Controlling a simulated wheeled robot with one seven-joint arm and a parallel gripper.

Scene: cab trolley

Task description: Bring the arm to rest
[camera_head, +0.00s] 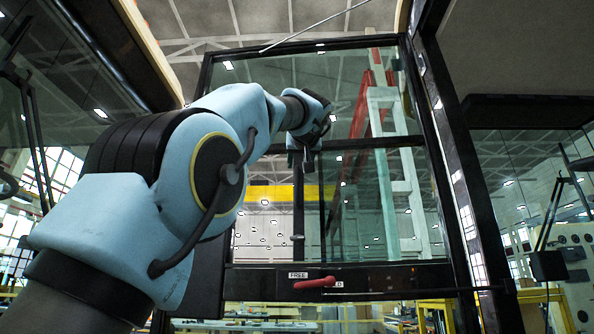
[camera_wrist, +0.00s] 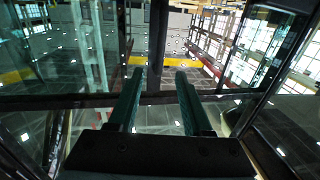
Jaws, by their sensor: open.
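My arm reaches up from the lower left in the head view, pale blue with black joints. My gripper (camera_head: 305,150) hangs at its end in front of the window glass, near the middle of the picture. In the wrist view my gripper (camera_wrist: 160,78) shows two dark green fingers standing apart with nothing between them. It is open and empty, and glass and black frame bars show beyond it. I cannot tell how far the fingertips are from the glass.
A black-framed window (camera_head: 345,215) fills the middle of the head view. A red handle (camera_head: 314,283) sits on its lower bar beside a label reading FREE (camera_head: 298,274). Dark posts stand on both sides. A thin wiper-like rod (camera_head: 315,25) crosses the top.

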